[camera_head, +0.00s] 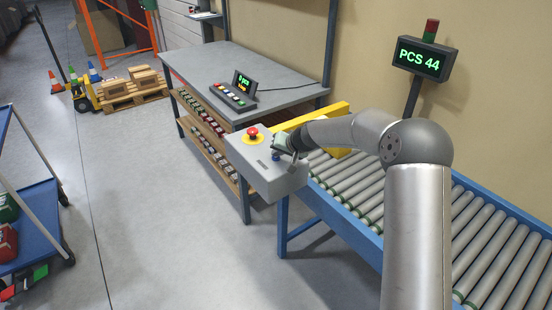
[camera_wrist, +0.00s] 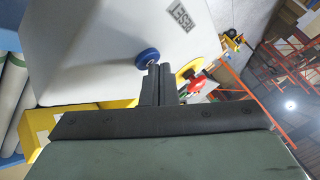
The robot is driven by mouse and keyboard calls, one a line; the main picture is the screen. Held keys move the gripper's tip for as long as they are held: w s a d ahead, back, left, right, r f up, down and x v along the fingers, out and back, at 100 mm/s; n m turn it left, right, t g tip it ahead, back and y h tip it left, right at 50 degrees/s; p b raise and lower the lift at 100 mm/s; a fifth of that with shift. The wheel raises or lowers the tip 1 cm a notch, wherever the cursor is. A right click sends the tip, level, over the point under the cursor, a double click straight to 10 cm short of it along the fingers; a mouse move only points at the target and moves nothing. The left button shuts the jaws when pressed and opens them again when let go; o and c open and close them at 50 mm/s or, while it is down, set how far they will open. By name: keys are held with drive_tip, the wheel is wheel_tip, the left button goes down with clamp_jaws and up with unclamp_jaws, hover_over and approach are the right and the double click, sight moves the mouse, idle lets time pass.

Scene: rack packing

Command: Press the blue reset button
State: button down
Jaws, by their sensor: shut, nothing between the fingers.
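The blue reset button (camera_head: 276,155) sits on top of a light grey control box (camera_head: 262,176) at the end of the roller conveyor. In the wrist view the round blue button (camera_wrist: 147,57) is right by the tips of my gripper (camera_wrist: 157,68). My gripper is shut and empty, with its fingers together. I cannot tell whether the fingertips touch the button. In the head view the gripper (camera_head: 286,150) is small and close to the button. A red emergency stop button (camera_head: 252,132) on a yellow ring stands beside it on the same box.
The roller conveyor (camera_head: 345,187) runs to the right, with a yellow guard (camera_head: 312,117) behind the box. A sign reading PCS 44 (camera_head: 422,60) stands behind. A grey workbench (camera_head: 205,72) holds a keypad with a small display (camera_head: 243,85). A blue cart (camera_head: 40,222) is at left; the floor between is clear.

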sight(278, 159)
drive_tip(key=shift+f+b, duration=0.25)
drive_tip(key=shift+b, duration=0.05)
idle(0.5)
drive_tip(key=shift+r+p, duration=0.3)
drive_tip(key=shift+r, duration=0.5)
drive_tip(key=shift+r+p, duration=1.2)
drive_tip(key=shift+r, duration=1.3)
